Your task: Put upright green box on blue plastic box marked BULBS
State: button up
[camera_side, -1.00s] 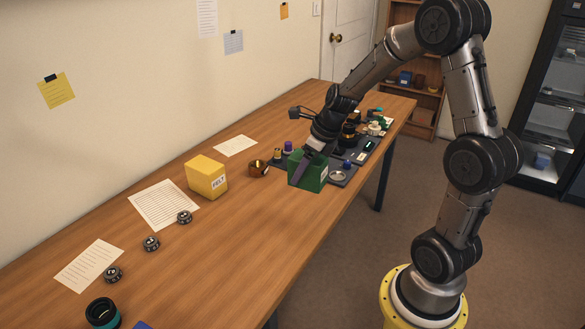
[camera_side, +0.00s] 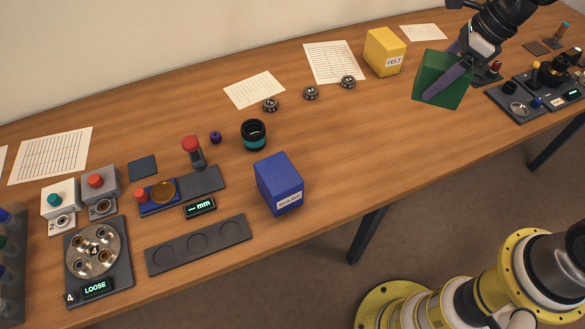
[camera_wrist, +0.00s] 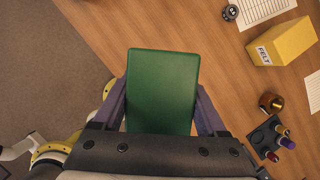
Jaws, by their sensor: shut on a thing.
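The green box (camera_side: 436,72) is held in my gripper (camera_side: 450,80), whose purple fingers press on its two sides. The box appears raised over the table at the right of the side view, and it looks somewhat tilted there. In the wrist view the green box (camera_wrist: 162,85) fills the space between the fingers, above the table edge. The blue box (camera_side: 278,182) marked BULBS stands upright near the table's front edge in the side view. Its top is bare. It is apart from my gripper, well to the left, and does not show in the wrist view.
A yellow FELT box (camera_side: 384,52) stands just left of my gripper. A dark tray (camera_side: 198,244) lies left of the blue box. Table to its right is clear.

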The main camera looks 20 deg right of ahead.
jog(key=s+a+r+n+g+y, duration=0.15)
jog(key=s+a+n, duration=0.3)
jog(key=a, duration=0.75)
jog(key=s+a+r+n+g, duration=0.25)
jog(key=s+a+n, duration=0.2)
jog(key=a, duration=0.75)
send_near(263, 178)
jog(key=shift+s+a+r+t, duration=0.1)
jog(key=shift+s+a+t, duration=0.3)
jog(key=shift+s+a, duration=0.35)
jog(key=shift+w+a+f, duration=0.3)
jog(key=shift+w+f, duration=0.1)
jog(key=shift+f, duration=1.75)
jog(key=shift+f, duration=0.1)
jog(key=o, duration=1.5)
jog(key=shift+f+h, duration=0.1)
jog(key=shift+h, duration=0.15)
jog(key=v, duration=1.2)
